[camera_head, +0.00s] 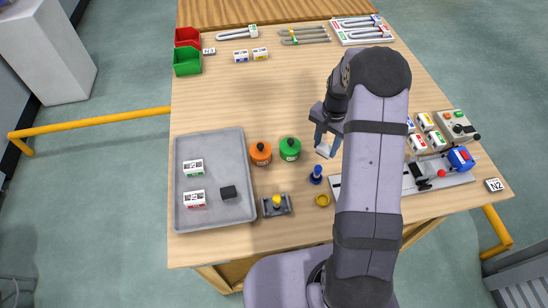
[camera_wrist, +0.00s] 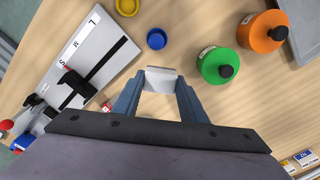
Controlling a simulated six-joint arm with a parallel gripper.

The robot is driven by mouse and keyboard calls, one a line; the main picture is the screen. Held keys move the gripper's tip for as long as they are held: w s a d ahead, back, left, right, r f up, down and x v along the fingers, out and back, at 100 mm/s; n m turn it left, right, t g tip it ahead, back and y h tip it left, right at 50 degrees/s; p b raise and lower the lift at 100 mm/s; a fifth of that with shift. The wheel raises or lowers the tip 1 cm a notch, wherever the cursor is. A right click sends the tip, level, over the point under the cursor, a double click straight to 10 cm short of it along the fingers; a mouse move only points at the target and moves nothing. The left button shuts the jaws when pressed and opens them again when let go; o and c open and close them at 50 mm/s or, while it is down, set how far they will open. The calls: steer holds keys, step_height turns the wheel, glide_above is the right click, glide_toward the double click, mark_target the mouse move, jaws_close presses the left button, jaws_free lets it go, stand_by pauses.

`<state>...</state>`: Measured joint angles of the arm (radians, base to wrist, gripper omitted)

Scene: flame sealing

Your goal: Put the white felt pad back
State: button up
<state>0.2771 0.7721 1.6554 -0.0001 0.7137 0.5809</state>
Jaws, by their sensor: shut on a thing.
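My gripper (camera_head: 325,145) is shut on the white felt pad (camera_head: 323,151) and holds it above the wooden table. In the wrist view the pad (camera_wrist: 161,79) sits between the two blue-grey fingertips (camera_wrist: 160,86) as a pale, nearly square piece. Its height above the table is hard to tell. A small blue round-topped piece (camera_head: 316,174) stands close by, nearer the camera in the head view. It also shows in the wrist view (camera_wrist: 157,39), just beyond the pad and apart from it.
Green (camera_head: 290,149) and orange (camera_head: 261,153) bottles stand left of the gripper. A grey tray (camera_head: 211,145) holds two labelled boxes and a black block. A yellow ring dish (camera_head: 322,200) and a grey holder (camera_head: 277,208) lie near the front. The sealing fixture (camera_wrist: 75,65) is partly behind my arm.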

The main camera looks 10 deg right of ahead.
steer(key=w+a+n+b, duration=0.1)
steer(key=w+a+b, duration=0.1)
steer(key=w+a, duration=0.3)
steer(key=w+a+n+b, duration=0.2)
steer(key=w+a+b, duration=0.1)
steer(key=w+a, duration=0.2)
steer(key=shift+a+r, duration=0.1)
steer(key=shift+r, duration=0.1)
steer(key=a+n, duration=0.1)
steer(key=a, duration=0.2)
steer(key=a+n+b, duration=0.1)
steer(key=a, duration=0.3)
steer(key=a+n+b, duration=0.1)
steer(key=a, duration=0.2)
steer(key=shift+s+a+r, duration=0.1)
steer(key=shift+a+r, duration=0.1)
steer(key=shift+r, duration=0.15)
steer(key=s+a+r+n+b, duration=0.1)
steer(key=s+a+n+b, duration=0.3)
steer(key=a, duration=0.9)
steer(key=shift+s+d+f+p, duration=0.15)
steer(key=shift+f+p, duration=1.05)
steer(key=shift+f, duration=1.2)
steer(key=shift+s+f+p, duration=0.1)
steer(key=shift+f+p, duration=1.1)
steer(key=shift+f, duration=1.2)
steer(key=shift+f, duration=0.15)
steer(key=o, duration=1)
